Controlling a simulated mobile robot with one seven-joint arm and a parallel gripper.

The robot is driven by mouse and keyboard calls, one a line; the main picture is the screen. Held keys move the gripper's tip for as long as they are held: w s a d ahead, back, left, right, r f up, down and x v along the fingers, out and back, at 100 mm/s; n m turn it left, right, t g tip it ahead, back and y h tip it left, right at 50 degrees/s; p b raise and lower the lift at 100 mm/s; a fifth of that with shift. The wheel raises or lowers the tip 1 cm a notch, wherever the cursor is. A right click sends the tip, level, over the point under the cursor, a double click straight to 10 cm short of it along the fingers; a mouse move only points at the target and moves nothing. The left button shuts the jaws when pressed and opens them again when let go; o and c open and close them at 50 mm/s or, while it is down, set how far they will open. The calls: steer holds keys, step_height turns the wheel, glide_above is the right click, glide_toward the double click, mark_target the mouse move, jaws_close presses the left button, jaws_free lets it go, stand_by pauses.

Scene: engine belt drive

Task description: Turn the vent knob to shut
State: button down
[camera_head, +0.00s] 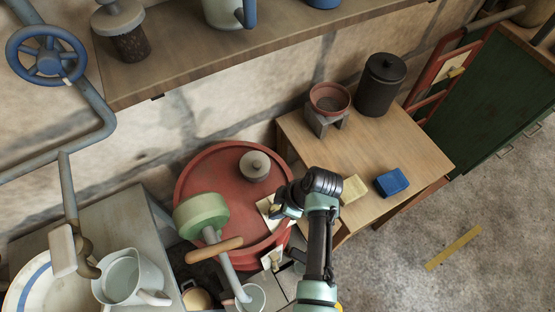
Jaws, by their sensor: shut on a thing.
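A red round drum or tub (190,180) stands against the wall, with a grey domed knob (255,165) on its top. A small cream plate (266,203) sits at its right side. My gripper (277,209) reaches in from the right and is shut at this plate, on a small yellowish knob that seems to be the vent knob. The fingers hide most of the knob, so its angle cannot be told. A second cream plate with a small dark yellow knob (274,257) shows lower down, apart from my gripper.
A green round-headed tool with a wooden crossbar (214,251) stands close left of my gripper. A wooden table (335,165) at right holds a red bowl (329,98), a black canister (380,85), a blue block (392,182) and a yellow block (354,189). A white jug (122,275) is lower left.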

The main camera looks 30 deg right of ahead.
stand_by(0.5)
steer(key=c, duration=0.5)
jaws_free()
steer(key=v, duration=1.3)
